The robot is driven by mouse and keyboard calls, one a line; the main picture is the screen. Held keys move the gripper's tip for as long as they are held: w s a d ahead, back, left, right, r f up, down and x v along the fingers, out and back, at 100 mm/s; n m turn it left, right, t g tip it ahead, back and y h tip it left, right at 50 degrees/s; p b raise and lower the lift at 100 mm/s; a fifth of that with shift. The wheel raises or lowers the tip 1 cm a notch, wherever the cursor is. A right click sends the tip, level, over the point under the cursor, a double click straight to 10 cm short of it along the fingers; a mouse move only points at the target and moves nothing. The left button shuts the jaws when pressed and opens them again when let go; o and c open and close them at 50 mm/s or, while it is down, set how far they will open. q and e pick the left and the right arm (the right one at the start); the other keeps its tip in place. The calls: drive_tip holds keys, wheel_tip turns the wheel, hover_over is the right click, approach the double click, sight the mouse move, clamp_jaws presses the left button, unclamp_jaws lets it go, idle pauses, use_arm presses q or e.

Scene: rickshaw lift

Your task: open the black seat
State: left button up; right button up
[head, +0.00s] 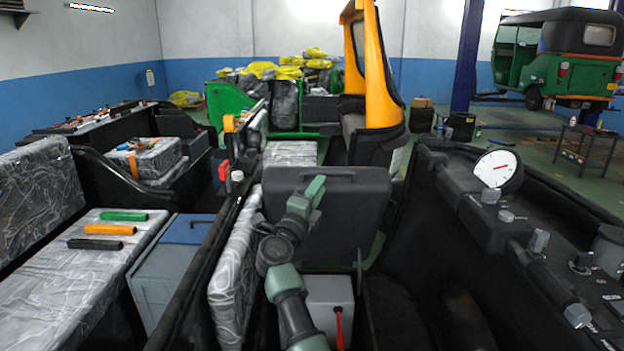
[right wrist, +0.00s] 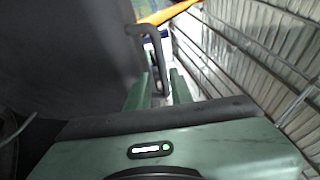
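The black seat (head: 340,215) is a dark panel in the middle of the head view. It stands steeply tilted, with its broad face toward me and a grey box in front of its lower edge. A dark loop handle (head: 328,172) shows at its top edge. My right gripper (head: 317,187) is at the upper left part of the seat. In the right wrist view its two green fingers (right wrist: 161,88) are apart, with the black loop handle (right wrist: 148,32) reaching down between or just beyond them. Firm contact cannot be told. My left gripper is not in view.
A grey box (head: 328,300) with a red lever is below the seat. A plastic-wrapped cushion (head: 232,260) stands close on the left. A console with a gauge (head: 495,168) is on the right. A wrapped seat with several coloured grips (head: 75,285) lies far left.

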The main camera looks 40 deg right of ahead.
sight(328, 173)
drive_tip(key=x, duration=0.7)
drive_tip(key=shift+s+r+p, duration=0.1)
drive_tip(key=shift+r+p, duration=0.05)
drive_tip(key=shift+p, duration=0.15)
clamp_jaws()
idle(1.0)
